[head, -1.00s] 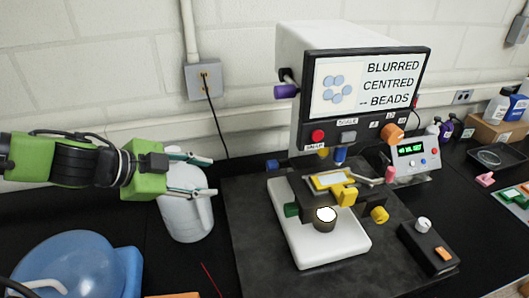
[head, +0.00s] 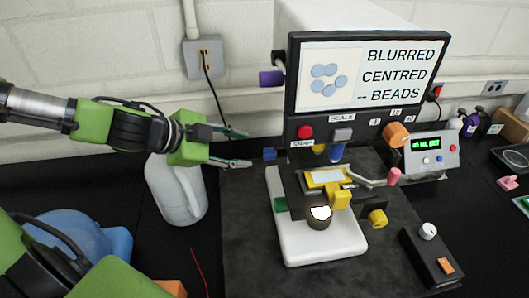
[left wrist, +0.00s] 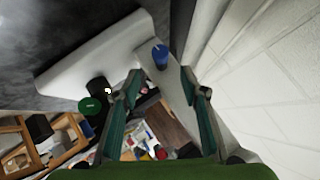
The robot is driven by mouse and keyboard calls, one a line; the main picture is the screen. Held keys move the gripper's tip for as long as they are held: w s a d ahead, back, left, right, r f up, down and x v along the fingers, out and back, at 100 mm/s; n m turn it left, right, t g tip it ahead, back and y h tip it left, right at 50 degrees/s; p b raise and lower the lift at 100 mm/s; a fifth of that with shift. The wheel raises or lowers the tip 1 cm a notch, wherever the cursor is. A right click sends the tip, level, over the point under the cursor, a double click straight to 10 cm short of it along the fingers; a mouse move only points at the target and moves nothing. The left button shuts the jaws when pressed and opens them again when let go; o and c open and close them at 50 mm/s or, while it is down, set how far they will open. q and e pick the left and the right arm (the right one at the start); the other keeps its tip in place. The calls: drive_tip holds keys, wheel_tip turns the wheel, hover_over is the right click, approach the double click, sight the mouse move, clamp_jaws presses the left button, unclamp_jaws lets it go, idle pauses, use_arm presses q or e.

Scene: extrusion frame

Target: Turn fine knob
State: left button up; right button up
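The microscope-like device stands on a dark mat, its screen (head: 366,75) reading "BLURRED CENTRED -- BEADS". On its left side are a blue knob (head: 269,153) and a lower green knob (head: 280,204); no label shows which is the fine knob. My left gripper (head: 240,148) is open and empty, its fingers pointing right, just left of the blue knob and apart from it. In the left wrist view the blue knob (left wrist: 160,56) appears beyond the gap between the open fingers, and the green knob (left wrist: 91,105) lies to the left. My right gripper is not in view.
A white jug (head: 176,192) stands below and behind my left gripper. A purple knob (head: 270,78) sticks out left of the screen. A black control box (head: 430,255) and a green-lit meter (head: 432,152) are at the right. The mat's left part is clear.

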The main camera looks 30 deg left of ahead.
sight(265, 155)
use_arm(q)
drive_tip(key=shift+b+x, duration=1.4)
drive_tip(key=shift+x, duration=3.45)
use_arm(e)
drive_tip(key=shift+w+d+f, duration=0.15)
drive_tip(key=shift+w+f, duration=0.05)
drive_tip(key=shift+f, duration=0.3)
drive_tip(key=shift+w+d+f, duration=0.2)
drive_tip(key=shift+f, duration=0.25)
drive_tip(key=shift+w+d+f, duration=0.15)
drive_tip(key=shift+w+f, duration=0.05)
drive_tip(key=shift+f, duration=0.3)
use_arm(q)
drive_tip(key=shift+r, duration=0.1)
drive_tip(key=c, duration=1.1)
drive_tip(key=m+t+b, duration=0.1)
drive_tip(key=b, duration=0.5)
drive_tip(key=f+m+t+y+b, duration=0.1)
drive_tip(key=t+b, duration=0.1)
drive_tip(key=b, duration=0.4)
drive_tip(key=shift+s+d+b, duration=0.15)
drive_tip(key=shift+d+b, duration=0.05)
drive_tip(key=shift+b, duration=0.2)
drive_tip(key=shift+r+m+t+y+b, duration=0.1)
drive_tip(key=shift+m+t+y+b, duration=0.2)
drive_tip(key=shift+t+b, duration=0.15)
drive_tip(key=shift+r, duration=0.15)
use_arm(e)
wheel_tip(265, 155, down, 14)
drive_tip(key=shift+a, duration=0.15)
